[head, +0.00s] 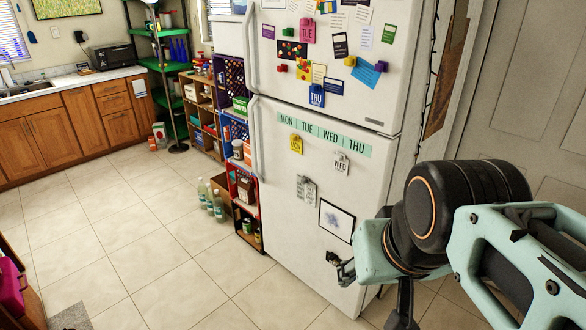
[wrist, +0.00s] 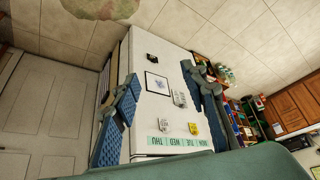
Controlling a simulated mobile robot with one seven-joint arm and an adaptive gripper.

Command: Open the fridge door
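The white fridge (head: 290,190) stands right of centre in the head view, its upper door (head: 270,70) and lower door (head: 275,225) both closed. A long upright handle (head: 252,48) runs along the upper door's left edge, and another handle (head: 254,138) along the lower door's left edge. My gripper (wrist: 163,105) is open and empty, its blue-padded fingers wide apart in front of the lower door (wrist: 165,60). In the head view my arm mostly hides it; a small finger part shows low by the door's right side. The handles cannot be made out in the wrist view.
Colourful crates (head: 243,185) stack along the fridge's left side, with bottles (head: 213,203) on the floor beside them. A grey door (head: 525,80) is close on the right. The tiled floor (head: 150,230) in front and left is mostly clear.

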